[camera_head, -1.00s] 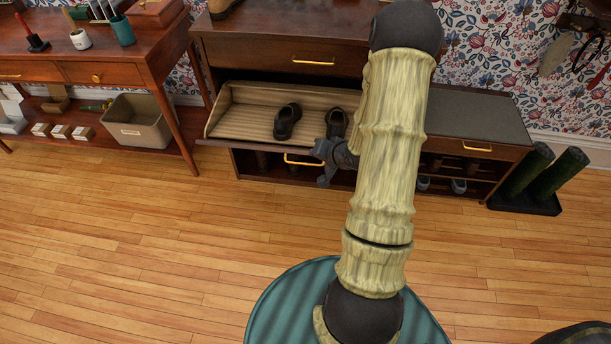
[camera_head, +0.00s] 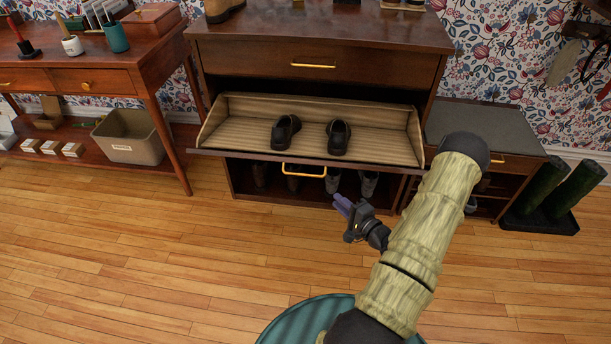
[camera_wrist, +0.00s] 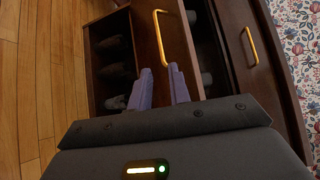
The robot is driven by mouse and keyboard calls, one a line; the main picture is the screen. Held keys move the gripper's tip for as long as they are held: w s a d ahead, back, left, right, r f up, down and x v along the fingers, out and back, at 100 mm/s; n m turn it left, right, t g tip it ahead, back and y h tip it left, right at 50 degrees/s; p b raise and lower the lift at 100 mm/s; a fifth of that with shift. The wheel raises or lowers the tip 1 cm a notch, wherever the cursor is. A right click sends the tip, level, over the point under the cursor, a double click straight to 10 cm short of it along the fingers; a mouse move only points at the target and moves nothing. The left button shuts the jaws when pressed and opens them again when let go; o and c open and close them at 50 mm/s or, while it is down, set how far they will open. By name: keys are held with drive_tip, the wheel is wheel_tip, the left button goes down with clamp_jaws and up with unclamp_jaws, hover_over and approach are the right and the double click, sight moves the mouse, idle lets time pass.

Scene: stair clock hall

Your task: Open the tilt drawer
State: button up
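The tilt drawer (camera_head: 250,132) of the dark wood cabinet is tipped open, showing its ribbed beige inside. Two dark shoes, one on the left (camera_head: 286,131) and one on the right (camera_head: 339,136), stand in it. Its gold handle (camera_head: 304,172) hangs at the lower front edge and also shows in the wrist view (camera_wrist: 159,38). My gripper (camera_head: 340,203) is below and to the right of the handle, apart from it. In the wrist view its two purple fingers (camera_wrist: 161,72) stand apart with nothing between them.
A closed upper drawer (camera_head: 313,65) lies above the tilt drawer. An open shelf with boots (camera_head: 331,183) is below. A bench (camera_head: 485,130) and green boots (camera_head: 545,195) stand right; a side table (camera_head: 90,78) and bin (camera_head: 130,137) stand left.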

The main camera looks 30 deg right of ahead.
sight(305, 174)
drive_tip(key=b+x, duration=0.3)
drive_tip(key=x, duration=1.4)
drive_tip(key=shift+w+a+b, duration=0.1)
drive_tip(key=shift+w+b, duration=0.05)
drive_tip(key=shift+b, duration=0.15)
drive_tip(key=shift+r, duration=0.1)
clamp_jaws()
